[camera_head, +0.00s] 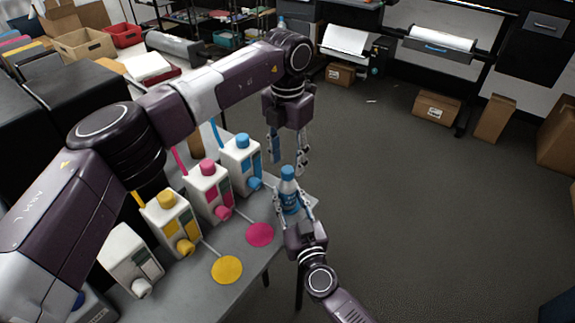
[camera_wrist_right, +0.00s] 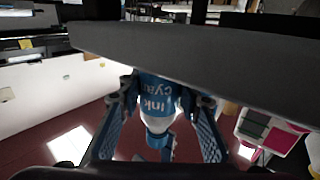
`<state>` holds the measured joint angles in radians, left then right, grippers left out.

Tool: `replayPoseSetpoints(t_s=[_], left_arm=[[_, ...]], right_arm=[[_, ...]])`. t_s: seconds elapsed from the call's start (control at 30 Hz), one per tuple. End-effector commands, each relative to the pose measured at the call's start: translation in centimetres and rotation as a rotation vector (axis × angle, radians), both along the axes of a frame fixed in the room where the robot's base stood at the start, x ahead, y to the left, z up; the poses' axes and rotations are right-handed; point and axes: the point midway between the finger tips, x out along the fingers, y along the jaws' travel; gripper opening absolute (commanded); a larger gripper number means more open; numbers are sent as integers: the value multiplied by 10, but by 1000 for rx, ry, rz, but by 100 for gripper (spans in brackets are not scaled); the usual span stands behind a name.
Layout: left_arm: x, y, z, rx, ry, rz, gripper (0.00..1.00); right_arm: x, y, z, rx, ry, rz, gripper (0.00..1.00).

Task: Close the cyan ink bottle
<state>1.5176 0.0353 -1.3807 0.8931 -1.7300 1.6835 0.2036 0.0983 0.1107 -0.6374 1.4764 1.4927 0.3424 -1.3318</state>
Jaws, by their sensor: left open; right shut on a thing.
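The cyan ink bottle (camera_head: 290,196) is a small clear and blue bottle with a blue top (camera_head: 288,172). It stands roughly upright, held near the table's right edge. My right gripper (camera_head: 293,212) is shut around its body. In the right wrist view the label of the bottle (camera_wrist_right: 158,98) reads "ink cyan", and the fingers flank it on both sides. My left gripper (camera_head: 288,163) points down just above the bottle's top, open, with its fingers apart. I cannot tell whether the top is a tightened cap or whether the left fingers touch it.
White ink tanks with blue (camera_head: 241,160), magenta (camera_head: 208,191) and yellow (camera_head: 171,221) caps line the grey table (camera_head: 255,275). Magenta (camera_head: 260,235) and yellow (camera_head: 227,269) discs lie in front. My left arm spans above the tanks. Open floor (camera_head: 430,200) lies to the right.

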Motion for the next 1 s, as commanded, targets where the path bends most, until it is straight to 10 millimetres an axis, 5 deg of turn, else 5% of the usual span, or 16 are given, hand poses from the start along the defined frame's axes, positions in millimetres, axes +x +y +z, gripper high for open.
replayPoseSetpoints(t_s=[0.4,0.83,0.87,1.0], left_arm=[[1,0,81,0,-2,1,43],[0,0,92,0,0,0,43],[0,0,92,0,0,0,43],[0,0,92,0,0,0,43]], right_arm=[[0,0,0,0,0,0,0],[0,0,0,0,0,0,0],[0,0,0,0,0,0,34],[0,0,0,0,0,0,50]])
